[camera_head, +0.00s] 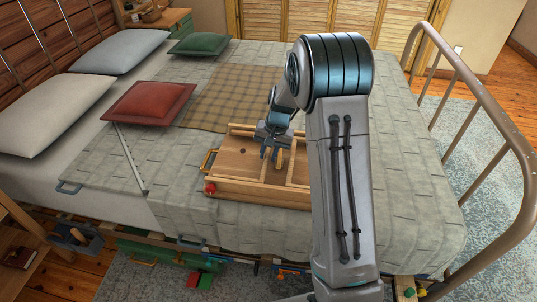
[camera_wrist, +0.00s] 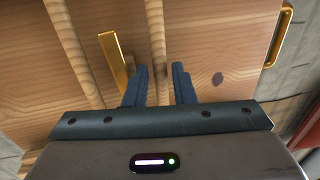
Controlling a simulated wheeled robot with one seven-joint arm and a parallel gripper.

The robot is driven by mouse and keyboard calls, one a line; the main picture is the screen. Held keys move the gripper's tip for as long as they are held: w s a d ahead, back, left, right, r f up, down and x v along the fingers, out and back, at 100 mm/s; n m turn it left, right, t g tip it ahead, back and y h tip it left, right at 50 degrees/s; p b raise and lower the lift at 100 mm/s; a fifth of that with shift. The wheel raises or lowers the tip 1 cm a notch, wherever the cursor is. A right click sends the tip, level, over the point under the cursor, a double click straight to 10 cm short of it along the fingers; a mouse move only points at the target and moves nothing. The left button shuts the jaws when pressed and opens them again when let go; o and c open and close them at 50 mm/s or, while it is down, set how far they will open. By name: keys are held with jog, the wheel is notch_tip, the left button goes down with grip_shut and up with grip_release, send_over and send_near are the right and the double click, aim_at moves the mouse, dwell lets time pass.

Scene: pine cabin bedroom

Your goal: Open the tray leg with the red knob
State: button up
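The wooden tray (camera_head: 235,158) lies underside up on the bed, with pale wooden bars across it. The red knob (camera_head: 210,188) is at its near left corner; I do not see the knob in the wrist view. My gripper (camera_head: 272,152) is low over the middle of the tray, partly hidden by my arm. In the wrist view its two dark fingers (camera_wrist: 160,84) are apart, with a pale wooden bar (camera_wrist: 155,40) running in between them; contact is unclear. A brass piece (camera_wrist: 114,62) stands left of the fingers.
A brass handle (camera_head: 208,160) is on the tray's left end. A red cushion (camera_head: 148,103) and a brown plaid cloth (camera_head: 235,97) lie on the bed behind. The metal bed rail (camera_head: 480,95) rises at the right. The bedspread (camera_head: 175,215) in front of the tray is bare.

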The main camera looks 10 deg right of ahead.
jog(key=shift+f, duration=0.1)
grip_shut()
